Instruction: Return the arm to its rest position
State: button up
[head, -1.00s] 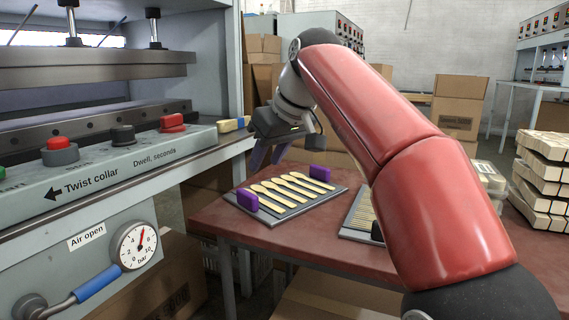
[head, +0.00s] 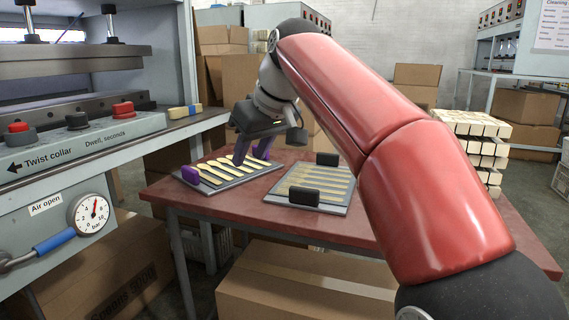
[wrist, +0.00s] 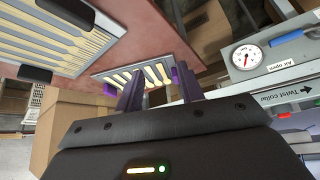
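My gripper (head: 250,152) is in front of or above the spoon tray in the head view; its height over it is hard to tell. Its two dark purple fingers stand apart with nothing between them, as the wrist view (wrist: 158,85) also shows. My arm is bent, with its red links reaching across the right half of the head view. The grey tray with purple grips (head: 208,187) holds several pale wooden spoons on the red-brown table (head: 180,203). The gripper partly hides this tray.
A second grey tray with black grips (head: 345,210) holds several pale wooden strips, right of the first. The press (head: 70,65) with its control panel stands left. Cardboard boxes (head: 300,283) lie beneath the table. Stacked pale blocks (head: 475,125) stand behind my arm.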

jog(key=s+d+f+m+h+p, duration=0.3)
jog(key=s+d+f+m, duration=0.25)
jog(key=s+d, duration=0.65)
jog(key=s+d+f+m+p, duration=0.1)
jog(key=s+d+f, duration=0.3)
jog(key=s+f, duration=0.2)
jog(key=s+d+f+m+t+h+p, duration=0.1)
jog(key=s+d+f+m, duration=0.1)
jog(key=s+d+f, duration=0.3)
notch_tip(320, 180, down, 4)
jog(key=shift+s+d+f, duration=0.15)
jog(key=shift+s+f, duration=0.1)
jog(key=shift+s, duration=0.35)
